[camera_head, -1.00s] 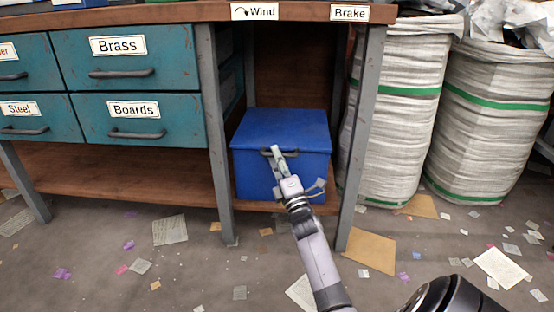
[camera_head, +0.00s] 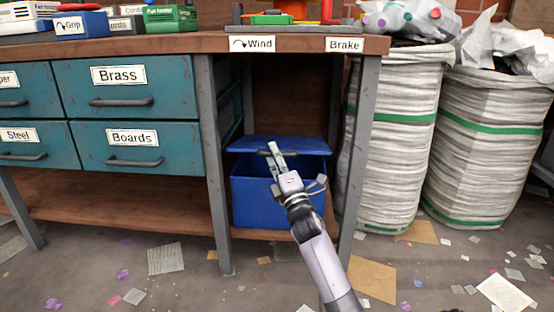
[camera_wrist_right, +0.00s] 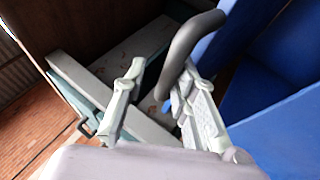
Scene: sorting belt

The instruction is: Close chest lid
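The blue chest (camera_head: 262,205) stands on the low wooden shelf under the bench, between two metal legs. Its blue lid (camera_head: 245,144) is part-way up, with a dark gap between the lid's front edge and the chest. My right gripper (camera_head: 275,150) is at the lid's front edge, by its dark handle. In the right wrist view, the grey handle (camera_wrist_right: 190,45) runs between the spread fingers of the gripper (camera_wrist_right: 162,75), close to the right finger and apart from the left. The blue lid (camera_wrist_right: 208,45) shows beyond it. My left gripper is not in view.
Teal drawers (camera_head: 125,85) are left of the chest. A bench leg (camera_head: 357,150) stands close to its right, with white sacks (camera_head: 395,140) beyond. The bench top (camera_head: 200,42) overhangs the chest. Paper scraps lie on the floor.

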